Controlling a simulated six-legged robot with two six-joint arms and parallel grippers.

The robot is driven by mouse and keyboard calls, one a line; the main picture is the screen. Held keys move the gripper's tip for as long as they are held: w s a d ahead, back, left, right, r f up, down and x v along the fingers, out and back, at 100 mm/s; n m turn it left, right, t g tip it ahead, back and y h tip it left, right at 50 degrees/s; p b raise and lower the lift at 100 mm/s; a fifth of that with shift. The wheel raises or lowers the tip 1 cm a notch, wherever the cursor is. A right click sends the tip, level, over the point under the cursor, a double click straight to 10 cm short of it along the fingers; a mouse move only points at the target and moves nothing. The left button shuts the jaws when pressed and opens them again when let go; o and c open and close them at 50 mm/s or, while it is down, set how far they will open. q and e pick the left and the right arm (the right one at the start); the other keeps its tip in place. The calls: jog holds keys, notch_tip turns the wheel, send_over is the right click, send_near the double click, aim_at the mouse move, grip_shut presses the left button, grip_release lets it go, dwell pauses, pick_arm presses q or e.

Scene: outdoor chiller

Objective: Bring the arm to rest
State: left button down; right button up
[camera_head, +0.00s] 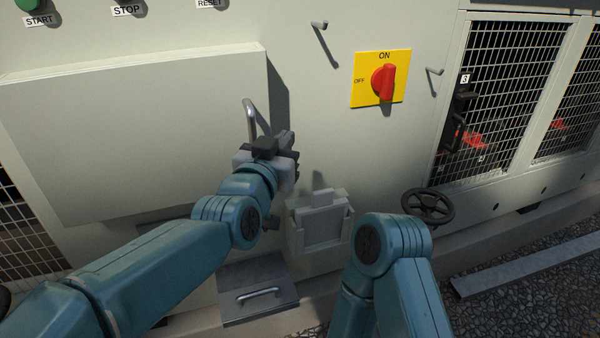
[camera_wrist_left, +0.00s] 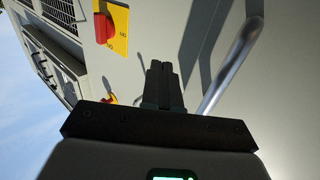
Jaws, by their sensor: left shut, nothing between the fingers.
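My left arm (camera_head: 150,258) comes in from the left of the head view. Its left gripper (camera_head: 289,143) is in front of the pale chiller panel, just right of a metal door handle (camera_head: 250,118). In the left wrist view the left gripper's fingers (camera_wrist_left: 160,72) are together and empty. The same handle (camera_wrist_left: 236,62) runs beside them on the right, and I see no grip on it. My right arm (camera_head: 392,245) shows at the lower middle of the head view; its gripper is out of view.
A yellow plate with a red rotary switch (camera_head: 383,83) points at ON. A black handwheel (camera_head: 428,205) stands right of my right arm. A grey box (camera_head: 322,222) sits below my left gripper. A hatch with a handle (camera_head: 258,294) lies below. Mesh windows (camera_head: 505,90) are at right.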

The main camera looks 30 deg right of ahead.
pick_arm(q)
jog(key=s+a, duration=0.1)
jog(key=s, duration=0.6)
jog(key=shift+s+a, duration=0.2)
jog(key=shift+a, duration=0.05)
